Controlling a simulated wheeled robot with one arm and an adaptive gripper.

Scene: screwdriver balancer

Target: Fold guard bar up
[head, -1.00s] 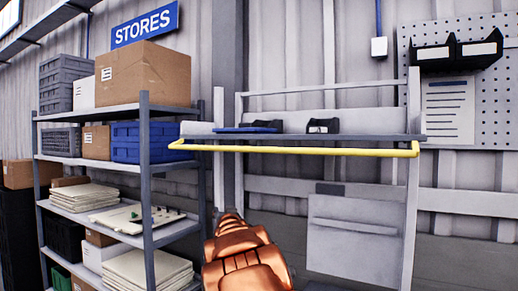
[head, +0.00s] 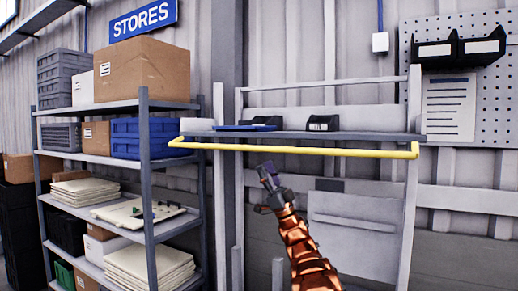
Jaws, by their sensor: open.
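The yellow guard bar (head: 300,151) runs across the front of a grey shelf (head: 370,137) in the head view. It stands out in front of the shelf, a little below the shelf's edge, with short end arms at the left and right. My gripper (head: 264,174) is open and empty below the bar, left of its middle. It appears apart from the bar, though the depth between them is hard to tell. My copper-coloured arm reaches up to it from the lower right.
Two dark bins (head: 322,122) and a flat blue item (head: 245,128) sit on the shelf. A grey panel (head: 352,232) hangs below it. A storage rack (head: 146,190) with boxes stands at the left. A pegboard (head: 490,90) with black bins is at the right.

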